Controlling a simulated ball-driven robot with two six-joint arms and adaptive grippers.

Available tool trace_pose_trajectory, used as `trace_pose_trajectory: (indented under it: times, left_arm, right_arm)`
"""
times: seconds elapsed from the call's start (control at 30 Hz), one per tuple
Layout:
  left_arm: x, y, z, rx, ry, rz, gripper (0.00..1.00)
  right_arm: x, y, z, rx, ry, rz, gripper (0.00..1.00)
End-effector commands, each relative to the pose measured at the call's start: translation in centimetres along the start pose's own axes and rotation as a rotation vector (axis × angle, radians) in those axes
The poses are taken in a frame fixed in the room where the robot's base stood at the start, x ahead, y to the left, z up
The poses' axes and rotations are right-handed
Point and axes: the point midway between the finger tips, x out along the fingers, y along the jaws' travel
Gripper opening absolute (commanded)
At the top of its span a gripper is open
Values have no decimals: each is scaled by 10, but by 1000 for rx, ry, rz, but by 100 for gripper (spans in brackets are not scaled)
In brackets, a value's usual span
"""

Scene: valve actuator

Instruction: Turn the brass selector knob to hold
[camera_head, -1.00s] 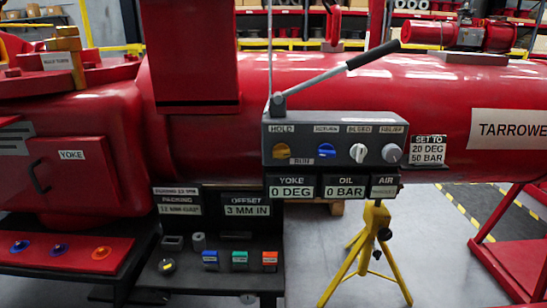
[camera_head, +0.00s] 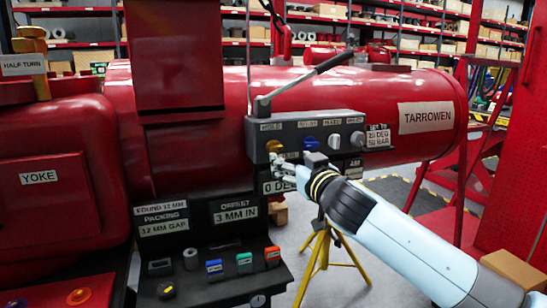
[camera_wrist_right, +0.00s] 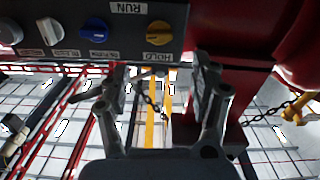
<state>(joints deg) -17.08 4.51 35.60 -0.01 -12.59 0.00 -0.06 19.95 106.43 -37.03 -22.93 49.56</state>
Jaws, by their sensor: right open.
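The brass selector knob (camera_head: 274,146) is on the front of the grey control box (camera_head: 256,140), at its left end under the HOLD label. In the right wrist view the knob (camera_wrist_right: 160,33) shows whole, between RUN and HOLD labels. I cannot tell which way it points. My right gripper (camera_head: 282,167) is just below the knob in the head view. In the wrist view its two fingers (camera_wrist_right: 160,78) are spread, with nothing between them, and the knob lies beyond the gap, apparently untouched. My left gripper is not in view.
A blue knob (camera_head: 311,142), a white knob (camera_head: 335,140) and a grey knob (camera_head: 357,138) follow to the right. A lever with a black grip (camera_head: 335,62) rises above the box. A black console (camera_head: 230,289) with coloured switches stands below.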

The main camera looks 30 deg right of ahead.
Motion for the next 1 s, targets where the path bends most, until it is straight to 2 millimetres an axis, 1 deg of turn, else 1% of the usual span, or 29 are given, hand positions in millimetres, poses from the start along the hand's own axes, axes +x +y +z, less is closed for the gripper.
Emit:
trace_pose_trajectory:
  times: [0.1,0.17,0.4,0.5,0.6,0.7,0.97,1.0]
  left_arm:
    - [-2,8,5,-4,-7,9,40]
    - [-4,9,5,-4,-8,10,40]
    - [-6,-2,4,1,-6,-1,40]
    - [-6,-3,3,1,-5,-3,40]
    - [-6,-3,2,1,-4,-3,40]
    - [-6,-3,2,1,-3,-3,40]
    - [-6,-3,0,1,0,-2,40]
    - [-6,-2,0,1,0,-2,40]
  right_arm:
    - [15,0,-2,3,2,2,63]
    - [26,0,-3,3,2,2,63]
    - [74,0,-1,3,0,1,63]
    - [89,0,-1,3,-1,2,63]
    - [99,0,0,3,-1,1,63]
    - [104,0,0,2,-2,0,63]
    - [105,0,0,2,-2,0,63]
    - [105,0,0,2,-2,0,60]
